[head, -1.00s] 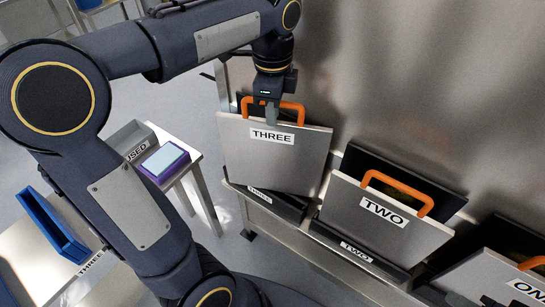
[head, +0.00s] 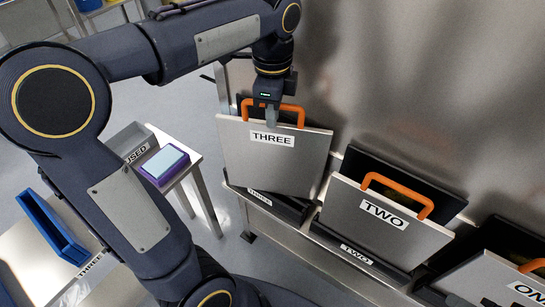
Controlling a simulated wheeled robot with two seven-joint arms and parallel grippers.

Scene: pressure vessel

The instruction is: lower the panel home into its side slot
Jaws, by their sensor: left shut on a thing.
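The panel labelled THREE (head: 270,165) is a grey metal plate with an orange handle (head: 292,109) on its top edge. My left gripper (head: 271,117) comes down from above and is shut on that handle. The panel stands nearly upright, slightly tilted, over the dark slot labelled THREE (head: 283,209) on the bench front. Its lower edge is at the slot; I cannot tell how deep it sits. A black part behind the panel is mostly hidden. My right gripper is not in view.
Panel TWO (head: 384,215) stands in its slot to the right, with panel ONE (head: 500,280) beyond it. A steel wall (head: 430,70) rises behind. A small table to the left holds a grey USED bin (head: 128,141) and a purple box (head: 164,163). A blue tray (head: 50,228) lies lower left.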

